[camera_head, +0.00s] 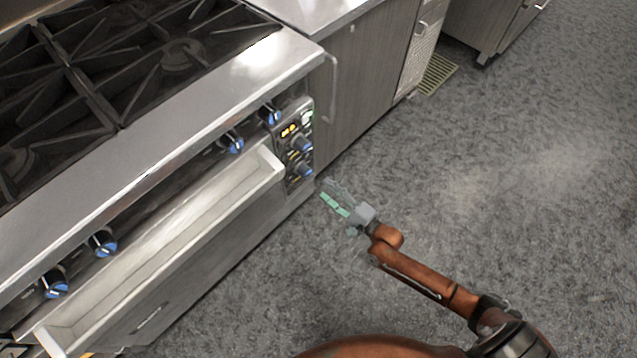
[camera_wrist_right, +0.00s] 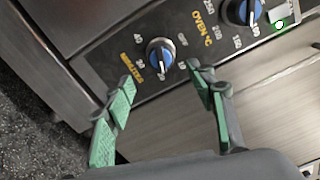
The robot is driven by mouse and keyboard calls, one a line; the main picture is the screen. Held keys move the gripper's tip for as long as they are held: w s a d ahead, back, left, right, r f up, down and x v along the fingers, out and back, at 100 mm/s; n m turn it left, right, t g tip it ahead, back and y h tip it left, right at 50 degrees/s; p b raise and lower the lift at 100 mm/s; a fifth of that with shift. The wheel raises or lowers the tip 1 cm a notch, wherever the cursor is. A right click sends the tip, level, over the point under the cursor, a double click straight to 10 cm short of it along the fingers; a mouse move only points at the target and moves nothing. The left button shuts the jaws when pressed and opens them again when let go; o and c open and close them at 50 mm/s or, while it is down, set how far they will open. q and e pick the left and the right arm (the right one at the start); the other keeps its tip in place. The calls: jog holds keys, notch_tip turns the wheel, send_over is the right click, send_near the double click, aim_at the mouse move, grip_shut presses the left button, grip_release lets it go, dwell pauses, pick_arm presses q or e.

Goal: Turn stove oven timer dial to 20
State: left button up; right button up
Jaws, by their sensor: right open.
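The timer dial (camera_wrist_right: 160,56) is a round black knob with a blue face, on the dark control panel beside yellow "MINUTES" lettering. White marks including 40, 20 and OFF ring it. I cannot tell its exact setting. In the head view it is the lower panel knob (camera_head: 303,170). My right gripper (camera_wrist_right: 163,86) is open, with its green-padded fingers apart on either side below the dial in the wrist view. It appears not to touch the dial. In the head view the right gripper (camera_head: 334,203) is just right of the panel. My left gripper is not in view.
The oven temperature dial (camera_wrist_right: 242,12) sits beside the timer dial, near a lit green light (camera_wrist_right: 279,25). An open drawer or tray (camera_head: 170,245) juts out left of the panel. Several burner knobs line the stove front (camera_head: 200,120). The grey floor (camera_head: 480,170) at right is clear.

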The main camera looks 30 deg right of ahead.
aim_at(309, 176)
jog(key=shift+s+d, duration=0.2)
jog(key=shift+s, duration=0.35)
jog(key=w+a+n+b, duration=0.1)
jog(key=w+n, duration=0.2)
jog(key=n, duration=0.3)
jog(key=w+a+n+b, duration=0.1)
jog(key=w+n, duration=0.3)
jog(key=n, duration=0.3)
jog(key=w+a+n+b, duration=0.1)
jog(key=w+n, duration=0.2)
jog(key=n, duration=0.4)
jog(key=shift+w+a+f+b, duration=0.15)
jog(key=shift+a+f+b, duration=0.1)
jog(key=shift+a+b, duration=0.1)
jog(key=shift+w+a+r, duration=0.15)
jog(key=shift+w, duration=0.25)
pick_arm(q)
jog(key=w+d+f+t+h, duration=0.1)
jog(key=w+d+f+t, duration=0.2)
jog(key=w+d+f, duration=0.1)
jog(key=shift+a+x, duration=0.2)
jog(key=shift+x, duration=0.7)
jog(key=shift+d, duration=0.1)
pick_arm(e)
jog(key=shift+c, duration=0.2)
